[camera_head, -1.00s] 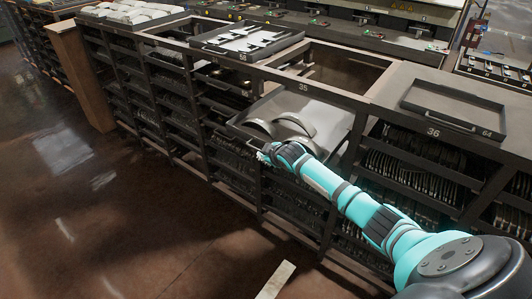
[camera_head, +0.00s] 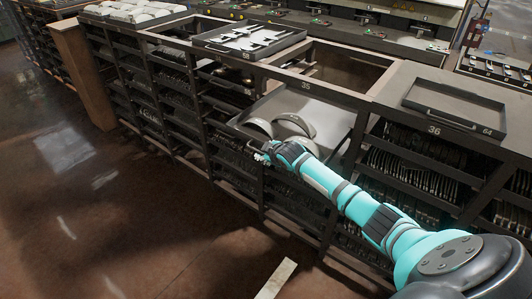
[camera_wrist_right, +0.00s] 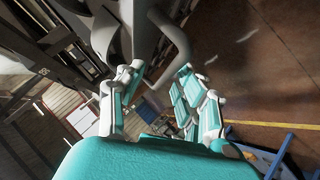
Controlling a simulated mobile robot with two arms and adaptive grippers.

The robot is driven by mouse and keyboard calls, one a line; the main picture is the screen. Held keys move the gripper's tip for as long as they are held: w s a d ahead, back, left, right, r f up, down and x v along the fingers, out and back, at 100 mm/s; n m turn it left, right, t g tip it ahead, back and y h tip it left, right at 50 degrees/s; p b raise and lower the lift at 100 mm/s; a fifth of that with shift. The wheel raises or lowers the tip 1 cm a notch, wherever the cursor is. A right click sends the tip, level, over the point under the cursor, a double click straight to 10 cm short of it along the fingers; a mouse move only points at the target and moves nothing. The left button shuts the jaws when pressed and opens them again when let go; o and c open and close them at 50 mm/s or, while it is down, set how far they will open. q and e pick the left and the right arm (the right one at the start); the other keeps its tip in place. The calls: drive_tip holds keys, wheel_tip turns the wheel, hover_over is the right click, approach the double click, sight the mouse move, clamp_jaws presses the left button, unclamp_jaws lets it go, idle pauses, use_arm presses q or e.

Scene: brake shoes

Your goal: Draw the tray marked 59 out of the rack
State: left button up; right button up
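A grey metal tray (camera_head: 327,120) holding curved brake shoes (camera_head: 293,125) juts at a slant from the rack front (camera_head: 262,190) below the label 35. No number on this tray is readable, so I cannot tell whether it is marked 59. My right gripper (camera_head: 262,157) is at its front edge, by the handle. In the right wrist view, the gripper's fingers (camera_wrist_right: 160,103) are spread apart, and a curved handle bar (camera_wrist_right: 178,48) shows just beyond them. I cannot tell whether they touch it. My left gripper is not in view.
A tray marked 58 (camera_head: 207,42) with metal parts lies on the rack top. An empty tray marked 64 (camera_head: 416,103) lies to the right, above label 36. Rack bays below hold many brake parts. The brown floor (camera_head: 110,215) at left is open.

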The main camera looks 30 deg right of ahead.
drive_tip(key=shift+s, duration=0.1)
drive_tip(key=v, duration=1.2)
drive_tip(key=shift+f, duration=0.1)
